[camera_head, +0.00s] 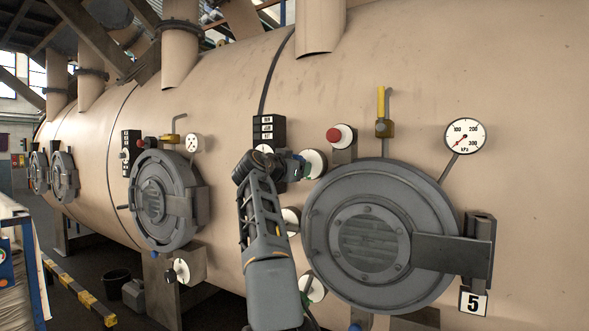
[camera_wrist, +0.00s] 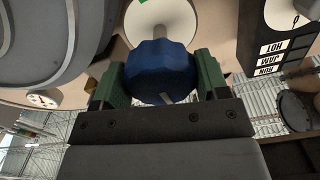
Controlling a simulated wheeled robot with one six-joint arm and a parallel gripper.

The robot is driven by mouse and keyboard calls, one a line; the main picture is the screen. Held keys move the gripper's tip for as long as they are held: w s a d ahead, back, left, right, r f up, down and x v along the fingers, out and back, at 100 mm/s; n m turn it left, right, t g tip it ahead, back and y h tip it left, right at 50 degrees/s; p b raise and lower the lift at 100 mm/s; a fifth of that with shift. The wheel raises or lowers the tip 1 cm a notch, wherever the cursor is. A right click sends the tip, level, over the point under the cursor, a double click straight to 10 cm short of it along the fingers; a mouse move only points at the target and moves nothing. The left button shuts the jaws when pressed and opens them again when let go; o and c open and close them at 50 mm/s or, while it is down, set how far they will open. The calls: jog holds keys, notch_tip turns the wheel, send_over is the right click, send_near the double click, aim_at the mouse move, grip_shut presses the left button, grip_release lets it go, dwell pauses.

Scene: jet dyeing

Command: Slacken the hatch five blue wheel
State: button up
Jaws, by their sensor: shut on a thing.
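Hatch five (camera_head: 370,235) is the large round grey door at the right, shut, with a "5" plate (camera_head: 473,302) under its bracket. In the wrist view the blue wheel (camera_wrist: 160,72) is a faceted knob in front of a white dial disc (camera_wrist: 160,18) with a green mark. My gripper (camera_wrist: 160,80) is shut on the blue wheel, one green finger on each side. In the head view my gripper (camera_head: 292,167) is at the hatch's upper left, by the white disc (camera_head: 315,163); the wheel is mostly hidden there.
A dark label block (camera_head: 268,130) is just left of my gripper; its lettering shows in the wrist view (camera_wrist: 283,55). A red knob (camera_head: 334,135), a yellow-handled valve (camera_head: 383,115) and a pressure gauge (camera_head: 464,136) sit above the hatch. Another hatch (camera_head: 152,202) is further left.

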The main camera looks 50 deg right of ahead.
jog(key=shift+m, duration=0.5)
jog(key=o, duration=0.9)
jog(key=b+v, duration=0.5)
jog(key=v, duration=0.9)
jog(key=shift+w, duration=0.1)
jog(key=shift+d+f, duration=0.1)
